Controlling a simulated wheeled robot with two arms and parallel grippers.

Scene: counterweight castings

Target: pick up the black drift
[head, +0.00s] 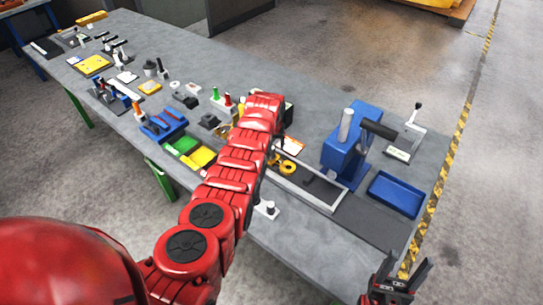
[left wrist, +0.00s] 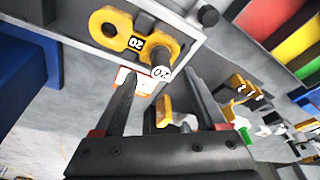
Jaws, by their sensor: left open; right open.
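Nothing is clearly gripped. In the head view my red left arm hides the left gripper and part of the bench. My right gripper (head: 392,280) is open and empty at the bottom right, by the bench's front edge.
A blue press (head: 345,150) and an empty blue tray (head: 397,194) stand on the right of the grey bench (head: 215,62). Green and yellow bins (head: 201,157) and several small tools crowd the left.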

